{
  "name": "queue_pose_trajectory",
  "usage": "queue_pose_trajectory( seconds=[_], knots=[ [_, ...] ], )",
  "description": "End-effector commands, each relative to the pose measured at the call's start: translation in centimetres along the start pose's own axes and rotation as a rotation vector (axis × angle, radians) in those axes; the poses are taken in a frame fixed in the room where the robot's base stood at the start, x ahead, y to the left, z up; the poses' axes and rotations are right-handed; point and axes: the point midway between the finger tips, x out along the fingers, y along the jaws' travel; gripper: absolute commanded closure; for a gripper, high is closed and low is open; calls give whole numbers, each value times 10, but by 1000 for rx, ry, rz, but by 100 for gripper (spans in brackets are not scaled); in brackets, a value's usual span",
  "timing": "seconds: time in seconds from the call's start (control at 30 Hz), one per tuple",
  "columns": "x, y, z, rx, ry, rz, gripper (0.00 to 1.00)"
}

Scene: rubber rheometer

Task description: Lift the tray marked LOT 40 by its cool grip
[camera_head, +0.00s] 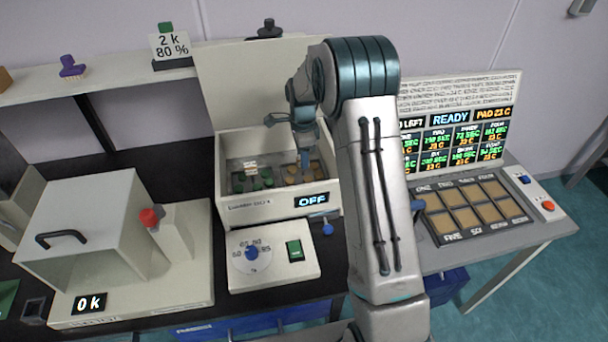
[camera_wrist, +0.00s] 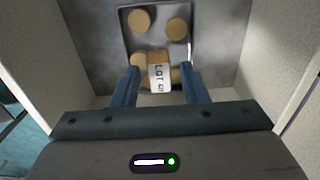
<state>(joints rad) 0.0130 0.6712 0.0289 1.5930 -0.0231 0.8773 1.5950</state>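The tray marked LOT 40 (camera_wrist: 158,38) is a dark metal tray with several tan discs, seen below my gripper in the wrist view. Its white LOT 40 label (camera_wrist: 160,78) faces the camera at the tray's near end. My gripper (camera_wrist: 159,70) is open, with one blue-grey finger on each side of the label. I cannot tell whether the fingers touch anything. In the head view my gripper (camera_head: 304,160) reaches down into an open white box (camera_head: 275,206), over the tan discs (camera_head: 300,177) at the right.
Green discs (camera_head: 255,182) lie in the box's left half, with a white tag (camera_head: 251,167) behind them. The box's walls rise close around my gripper, and its display (camera_head: 311,199) reads OFF. A dial panel (camera_head: 270,256) stands in front, and a white chamber (camera_head: 95,230) stands left.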

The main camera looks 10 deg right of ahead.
Motion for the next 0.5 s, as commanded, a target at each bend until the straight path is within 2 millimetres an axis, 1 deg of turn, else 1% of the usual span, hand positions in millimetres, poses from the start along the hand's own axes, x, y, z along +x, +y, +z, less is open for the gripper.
queue_pose_trajectory(
  seconds=[0.17, 0.2, 0.27, 0.3, 0.5],
  knots=[
    [-1, 0, 0, 0, 0, 0, 60],
    [-1, 0, 0, 0, 0, 0, 71],
    [-1, 0, 0, 0, 0, 0, 88],
    [-1, 0, 0, 0, 0, 0, 99],
    [-3, 0, 0, 0, 0, -1, 100]
  ],
)
